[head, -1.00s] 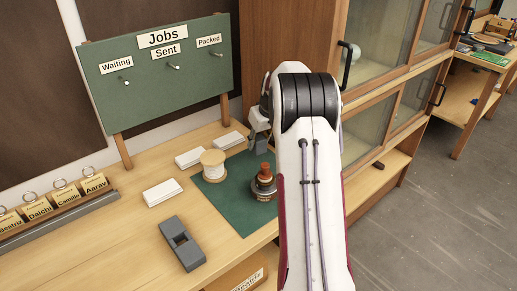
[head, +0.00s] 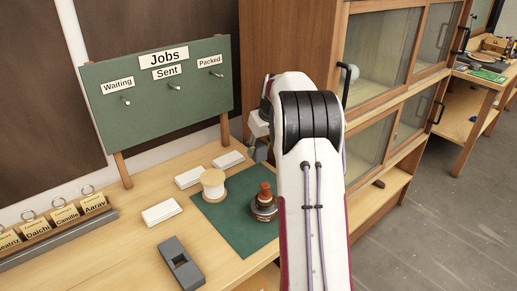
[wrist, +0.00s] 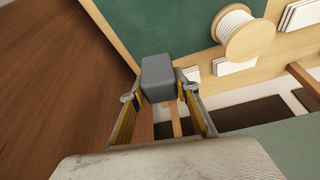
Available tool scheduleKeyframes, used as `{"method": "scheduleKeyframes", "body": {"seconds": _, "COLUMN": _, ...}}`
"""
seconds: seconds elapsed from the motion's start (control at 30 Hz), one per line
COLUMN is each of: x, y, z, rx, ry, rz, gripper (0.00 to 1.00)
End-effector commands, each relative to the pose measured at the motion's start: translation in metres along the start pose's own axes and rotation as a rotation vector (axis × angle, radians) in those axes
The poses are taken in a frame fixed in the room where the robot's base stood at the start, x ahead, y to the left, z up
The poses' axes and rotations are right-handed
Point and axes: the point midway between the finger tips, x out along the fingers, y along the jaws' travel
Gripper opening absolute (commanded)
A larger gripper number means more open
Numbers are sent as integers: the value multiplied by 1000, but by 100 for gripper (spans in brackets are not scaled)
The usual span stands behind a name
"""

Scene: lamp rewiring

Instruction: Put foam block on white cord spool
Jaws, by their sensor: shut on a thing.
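The foam block (wrist: 157,78) is a dark grey block with rounded edges. My gripper (wrist: 157,91) is shut on it, one finger on each side, and holds it in the air. In the head view the block (head: 259,153) is a small grey patch beside my arm, which hides much of the gripper. The white cord spool (head: 213,183) stands upright on the bench at the left edge of the green mat, with its round wooden flange below. In the wrist view the spool (wrist: 246,33) is at the upper right, apart from the block. Nothing lies on its top.
A dark lamp part with a copper-coloured top (head: 264,202) stands on the green mat (head: 238,226). White boxes (head: 189,177) lie around the spool. A grey tool (head: 180,262) lies in front. The jobs board (head: 160,95) stands behind, a wooden cabinet (head: 290,60) to the right.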

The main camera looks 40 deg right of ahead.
Motion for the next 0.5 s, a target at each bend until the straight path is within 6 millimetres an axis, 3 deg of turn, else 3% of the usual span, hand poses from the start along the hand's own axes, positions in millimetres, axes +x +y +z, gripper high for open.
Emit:
{"method": "scheduleKeyframes", "body": {"seconds": 0.27, "x": -1, "y": -12, "z": -6, "rx": -17, "ry": 1, "rz": -8, "gripper": 22}}
{"method": "scheduleKeyframes", "body": {"seconds": 0.5, "x": -14, "y": -58, "z": -28, "rx": -81, "ry": 3, "rz": -36, "gripper": 22}}
